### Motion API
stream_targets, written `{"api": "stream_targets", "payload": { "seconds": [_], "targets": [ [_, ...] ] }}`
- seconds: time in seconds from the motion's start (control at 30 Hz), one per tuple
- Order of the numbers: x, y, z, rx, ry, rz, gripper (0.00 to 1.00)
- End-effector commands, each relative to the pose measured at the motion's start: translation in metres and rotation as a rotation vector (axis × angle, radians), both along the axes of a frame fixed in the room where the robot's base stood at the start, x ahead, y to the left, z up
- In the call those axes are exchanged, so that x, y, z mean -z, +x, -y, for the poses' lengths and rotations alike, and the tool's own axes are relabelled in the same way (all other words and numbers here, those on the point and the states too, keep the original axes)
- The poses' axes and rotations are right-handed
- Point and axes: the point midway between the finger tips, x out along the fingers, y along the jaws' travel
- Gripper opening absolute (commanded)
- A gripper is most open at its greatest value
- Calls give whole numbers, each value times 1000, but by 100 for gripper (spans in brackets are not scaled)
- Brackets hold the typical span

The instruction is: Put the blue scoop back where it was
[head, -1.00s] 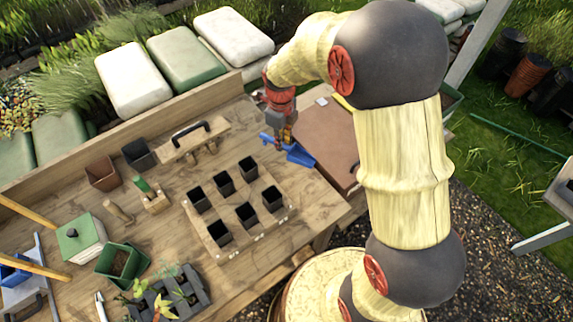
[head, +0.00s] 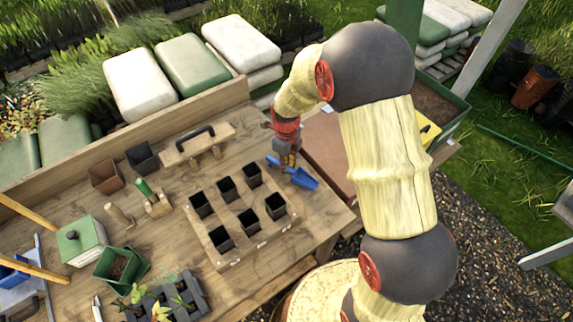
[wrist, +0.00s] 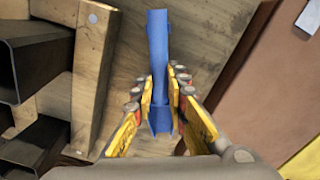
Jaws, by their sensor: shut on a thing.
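My gripper (head: 288,160) is shut on the blue scoop (head: 304,179), near the right end of the bench. In the head view the scoop's wide end points right and toward the front, and a small blue part shows left of the fingers. In the wrist view the scoop (wrist: 158,45) runs lengthwise between the two yellow-padded fingers (wrist: 165,98), with bare bench wood around it. I cannot tell whether it touches the bench. The place it came from is not marked in these views.
A wooden rack (head: 262,235) with several black pots stands just left of the scoop. A brown board or box (head: 328,150) lies to the right, partly behind my arm. A wooden block with a black handle (head: 192,146) stands behind the rack. The bench's front-right edge is close.

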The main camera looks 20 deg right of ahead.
Motion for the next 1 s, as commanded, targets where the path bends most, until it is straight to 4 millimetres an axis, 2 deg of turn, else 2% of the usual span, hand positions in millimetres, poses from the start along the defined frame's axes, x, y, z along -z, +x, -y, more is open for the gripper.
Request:
{"api": "stream_targets", "payload": {
  "seconds": [0.1, 0.13, 0.43, 0.77, 0.87, 1.0],
  "targets": [
    [4, 0, 0, 0, -1, -1, 0],
    [3, 0, 0, 0, -1, -1, 16],
    [3, 0, 0, 0, -1, -1, 33],
    [-1, 0, 0, 0, 0, 0, 33],
    [-10, 1, 0, 0, 0, 1, 33],
    [-35, 1, 0, 0, 0, 3, 33]
  ]
}}
